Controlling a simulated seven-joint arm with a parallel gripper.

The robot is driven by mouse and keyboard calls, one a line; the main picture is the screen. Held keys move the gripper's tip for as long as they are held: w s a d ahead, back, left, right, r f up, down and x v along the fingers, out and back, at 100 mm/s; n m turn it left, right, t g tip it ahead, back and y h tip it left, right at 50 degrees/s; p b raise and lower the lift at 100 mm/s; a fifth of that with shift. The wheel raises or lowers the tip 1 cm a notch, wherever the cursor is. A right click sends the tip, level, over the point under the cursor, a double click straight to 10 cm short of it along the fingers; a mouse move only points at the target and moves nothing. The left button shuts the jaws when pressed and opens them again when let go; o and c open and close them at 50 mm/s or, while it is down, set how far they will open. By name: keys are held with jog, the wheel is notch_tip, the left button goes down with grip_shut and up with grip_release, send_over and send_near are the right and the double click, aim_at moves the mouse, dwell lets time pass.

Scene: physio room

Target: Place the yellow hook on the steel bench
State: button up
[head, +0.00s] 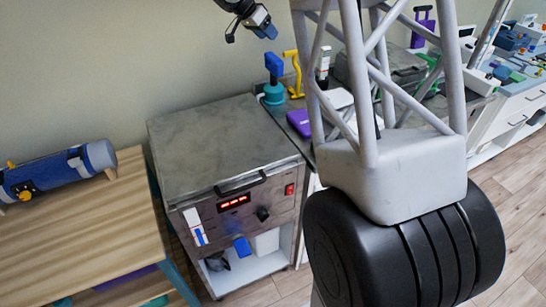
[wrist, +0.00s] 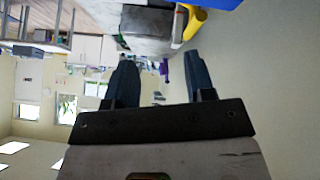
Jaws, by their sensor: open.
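The yellow hook (head: 293,72) stands upright at the back, against the wall, just right of a teal bottle with a blue top (head: 273,88). A yellow piece (wrist: 194,22) at the top of the wrist view looks like the same hook, partly cut off. A steel-topped unit (head: 205,140) with a red display stands in front and to the left; its top is bare. My gripper (head: 250,34) is open and empty, above and left of the hook in the head view, apart from it. Its two dark fingers (wrist: 160,85) are spread in the wrist view.
A purple box (head: 299,123) lies on the dark counter beside the steel unit. A wooden table (head: 85,220) with a blue roll (head: 60,175) is at left. My arm's pale frame hides part of the counter. More cluttered counters (head: 520,85) stand far right.

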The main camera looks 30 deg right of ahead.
jog(key=s+a+r+n+y, duration=0.15)
jog(key=s+a, duration=0.25)
jog(key=s, duration=0.4)
jog(key=s+a+r+n+y, duration=0.1)
jog(key=s+a+r+n, duration=0.25)
jog(key=s, duration=0.35)
jog(key=s+a+f+n+t+y, duration=0.1)
jog(key=s+a, duration=0.4)
jog(key=s, duration=0.7)
jog(key=s+a+f+n+t+y, duration=0.1)
jog(key=s+a+f+n, duration=0.3)
jog(key=s, duration=0.8)
jog(key=s+a+f+n+t+y, duration=0.1)
jog(key=s+a+f+n+y, duration=0.2)
jog(key=s, duration=0.9)
jog(key=a+n, duration=0.1)
jog(key=a, duration=0.2)
jog(key=shift+s+a+n, duration=0.2)
jog(key=shift+s+n, duration=0.1)
jog(key=shift+s, duration=0.1)
jog(key=shift+f, duration=0.1)
